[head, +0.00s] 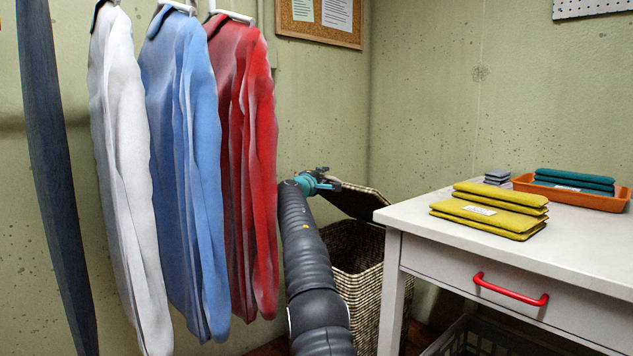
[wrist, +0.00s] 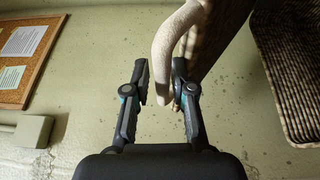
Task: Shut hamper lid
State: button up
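The woven hamper (head: 362,262) stands in the corner, partly behind the table and my arm. Its lid (head: 358,199) is raised and tilted, leaving the dark inside open. My gripper (head: 322,178) is at the lid's upper left edge. In the wrist view, my gripper (wrist: 160,85) has its fingers apart. A pale curved strip (wrist: 169,55), seemingly a loop or edge on the lid, comes down between them, close to the right finger; a gap shows on the left. I cannot tell whether it touches. Striped weave (wrist: 292,75) shows at the right.
White (head: 122,180), blue (head: 185,160) and red (head: 245,150) garments hang left of my arm. A white table (head: 415,212) stands right of the hamper, with yellow folded cloths (head: 490,212) and an orange tray (head: 575,197). A pinboard (head: 350,36) is on the wall.

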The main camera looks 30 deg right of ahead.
jog(key=v, duration=0.7)
jog(key=shift+s+a, duration=0.2)
jog(key=shift+a, duration=0.05)
dwell(0.3)
